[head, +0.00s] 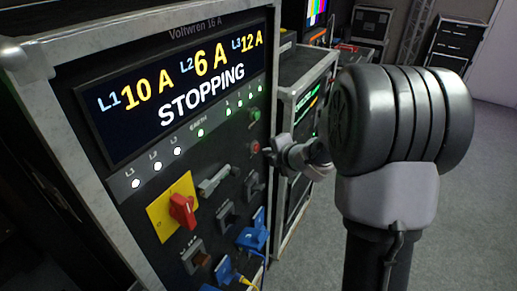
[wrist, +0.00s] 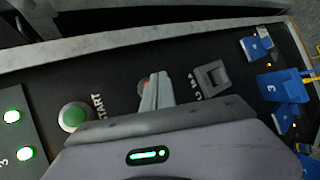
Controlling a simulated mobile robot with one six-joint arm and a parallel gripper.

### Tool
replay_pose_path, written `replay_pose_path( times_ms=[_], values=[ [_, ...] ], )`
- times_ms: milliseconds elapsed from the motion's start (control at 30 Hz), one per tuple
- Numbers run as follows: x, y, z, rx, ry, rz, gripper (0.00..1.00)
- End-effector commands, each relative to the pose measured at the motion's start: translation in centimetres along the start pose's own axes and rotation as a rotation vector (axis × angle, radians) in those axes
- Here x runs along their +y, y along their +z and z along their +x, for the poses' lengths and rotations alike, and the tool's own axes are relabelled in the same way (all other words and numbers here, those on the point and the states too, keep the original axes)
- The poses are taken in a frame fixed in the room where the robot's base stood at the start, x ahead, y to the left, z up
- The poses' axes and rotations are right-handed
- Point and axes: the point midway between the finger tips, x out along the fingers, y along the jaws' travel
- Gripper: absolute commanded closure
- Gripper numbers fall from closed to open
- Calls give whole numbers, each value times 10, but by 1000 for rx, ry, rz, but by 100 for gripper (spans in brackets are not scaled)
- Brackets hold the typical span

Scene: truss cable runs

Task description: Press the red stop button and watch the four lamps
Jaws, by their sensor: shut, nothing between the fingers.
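The red stop button (head: 255,148) is on the right part of the rack's black panel. In the wrist view the red button (wrist: 143,84) is mostly hidden behind my fingertips. My gripper (head: 270,152) is shut and empty, its tips at the button; I cannot tell whether they touch it. The shut fingers also show in the wrist view (wrist: 152,85). A row of small green lamps (head: 240,104) is lit under the display's right end. Two lit green lamps (wrist: 18,134) show at the wrist view's left edge. The display (head: 180,88) reads STOPPING, with L1 10 A, L2 6 A, L3 12 A.
A green START button (wrist: 74,116) is beside the red one. White lamps (head: 157,166) and a green EARTH lamp (head: 200,132) are lit. A red rotary switch (head: 183,210) on a yellow plate and blue plugs (head: 252,238) stick out lower down. Grey floor (head: 488,150) is clear at right.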

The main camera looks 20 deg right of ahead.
Motion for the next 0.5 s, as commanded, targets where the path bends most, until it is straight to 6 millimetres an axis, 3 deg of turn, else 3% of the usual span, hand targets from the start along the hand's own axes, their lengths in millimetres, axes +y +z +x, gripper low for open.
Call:
replay_pose_path(
  times_ms=[167,500],
  values=[
    [0,0,-1,0,0,0,100],
    [-17,17,-23,-1,-1,1,100]
  ],
)
